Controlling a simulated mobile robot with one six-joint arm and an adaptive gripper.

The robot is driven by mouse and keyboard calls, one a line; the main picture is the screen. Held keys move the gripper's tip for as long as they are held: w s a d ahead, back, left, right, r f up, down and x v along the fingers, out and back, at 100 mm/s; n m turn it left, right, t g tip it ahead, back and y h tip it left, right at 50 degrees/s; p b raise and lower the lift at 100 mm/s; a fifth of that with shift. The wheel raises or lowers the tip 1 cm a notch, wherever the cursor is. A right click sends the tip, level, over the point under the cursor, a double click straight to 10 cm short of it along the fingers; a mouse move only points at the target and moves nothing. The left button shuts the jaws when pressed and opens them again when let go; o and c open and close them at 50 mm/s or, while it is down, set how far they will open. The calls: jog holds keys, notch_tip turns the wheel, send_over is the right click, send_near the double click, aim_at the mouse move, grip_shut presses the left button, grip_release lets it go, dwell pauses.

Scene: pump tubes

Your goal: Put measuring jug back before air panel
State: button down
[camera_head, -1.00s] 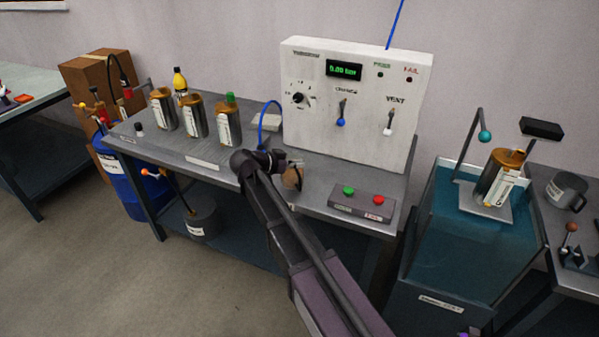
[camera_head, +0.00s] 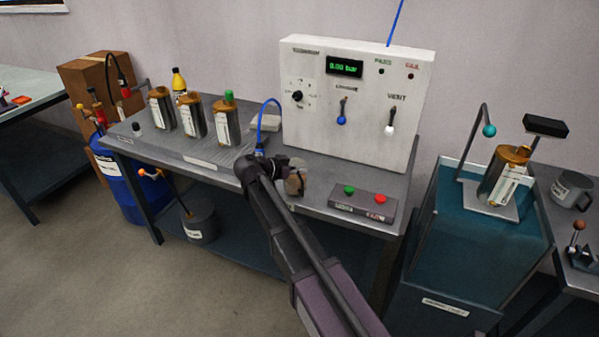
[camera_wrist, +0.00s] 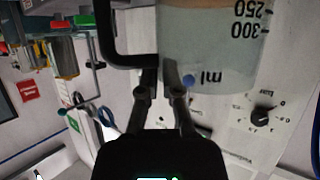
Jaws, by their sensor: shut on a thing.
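The measuring jug (camera_wrist: 210,45) is clear with black ml marks and a black handle (camera_wrist: 110,35). It fills the top middle of the wrist view, where its print appears upside down. My gripper (camera_wrist: 166,78) is shut on the jug at the handle side; the exact contact is hard to see. In the head view the jug (camera_head: 297,181) is small, partly hidden by my wrist, in front of the lower left of the air panel (camera_head: 350,105). The panel is a white box with a green display, a knob and two levers. I cannot tell whether the jug touches the bench.
The bench (camera_head: 215,160) carries several brass-topped canisters (camera_head: 193,117) at left and a button box (camera_head: 362,202) with green and red buttons right of the jug. A blue hose (camera_head: 262,120) hangs behind my wrist. A water tank (camera_head: 470,250) stands at right.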

jog(key=c, duration=0.8)
grip_release()
jog(key=shift+f, duration=0.1)
jog(key=shift+s+a+r, duration=0.25)
jog(key=shift+a+r, duration=0.1)
jog(key=p+v, duration=0.5)
jog(key=v, duration=0.6)
jog(key=shift+f, duration=0.1)
